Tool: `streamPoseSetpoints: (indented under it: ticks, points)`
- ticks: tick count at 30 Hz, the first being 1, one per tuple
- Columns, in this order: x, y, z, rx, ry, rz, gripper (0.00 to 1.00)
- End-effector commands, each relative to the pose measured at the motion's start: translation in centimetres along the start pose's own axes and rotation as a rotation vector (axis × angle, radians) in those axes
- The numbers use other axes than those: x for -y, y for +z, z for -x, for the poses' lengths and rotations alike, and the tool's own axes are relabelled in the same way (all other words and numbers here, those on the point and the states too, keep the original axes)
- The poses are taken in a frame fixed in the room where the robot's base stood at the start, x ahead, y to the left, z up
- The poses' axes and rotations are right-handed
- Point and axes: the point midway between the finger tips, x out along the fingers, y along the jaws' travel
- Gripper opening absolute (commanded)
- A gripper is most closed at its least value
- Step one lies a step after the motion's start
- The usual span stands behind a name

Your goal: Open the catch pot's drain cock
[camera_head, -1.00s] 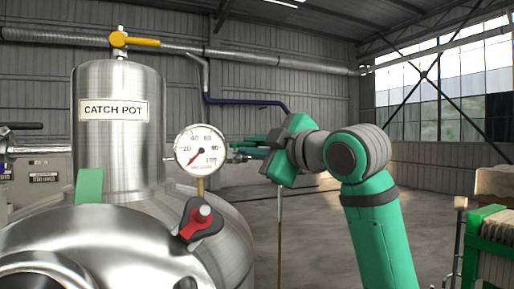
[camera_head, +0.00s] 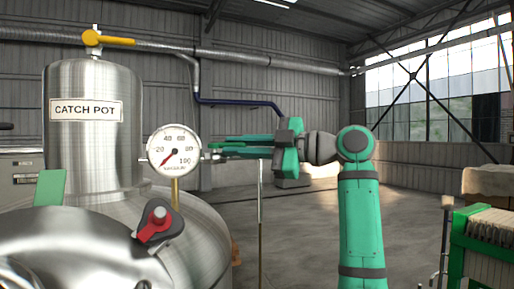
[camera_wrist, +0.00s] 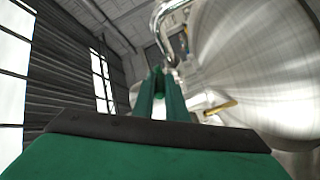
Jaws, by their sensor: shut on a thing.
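The catch pot (camera_head: 92,150) is a brushed steel vessel with a name label, at the left in the head view. Its curved steel wall also fills the right of the wrist view (camera_wrist: 250,60). My gripper (camera_head: 214,148) reaches leftward to the pot's right side, just right of the gauge. Its green fingers are shut on the drain cock's handle, and the fingertips also show in the wrist view (camera_wrist: 159,76). The drain cock (camera_head: 208,157) is small and grey here, mostly hidden by the fingers and the gauge, so its exact angle cannot be told.
A round pressure gauge (camera_head: 174,150) stands close to the fingertips. A red-handled clamp (camera_head: 158,220) sits on the steel dome in front. A yellow lever (camera_head: 108,39) tops the pot. A green rack (camera_head: 485,245) stands at the right.

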Motion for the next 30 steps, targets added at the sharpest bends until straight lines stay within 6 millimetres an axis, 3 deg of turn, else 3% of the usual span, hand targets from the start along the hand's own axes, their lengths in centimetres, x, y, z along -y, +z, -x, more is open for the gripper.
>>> streamPoseSetpoints:
  ticks: [1, 15, 16, 18, 30]
  points:
    - [-0.24, -0.74, -0.37, -0.017, -0.001, 0.007, 0.0]
    - [-0.17, -0.91, -0.86, -0.031, -0.01, 0.008, 0.0]
    - [-0.17, -0.91, -0.86, -0.031, -0.01, 0.008, 0.14]
    - [-0.16, -0.86, -0.83, -0.03, -0.01, 0.007, 0.31]
    - [-0.01, -0.35, -0.13, -0.023, -0.013, 0.002, 0.31]
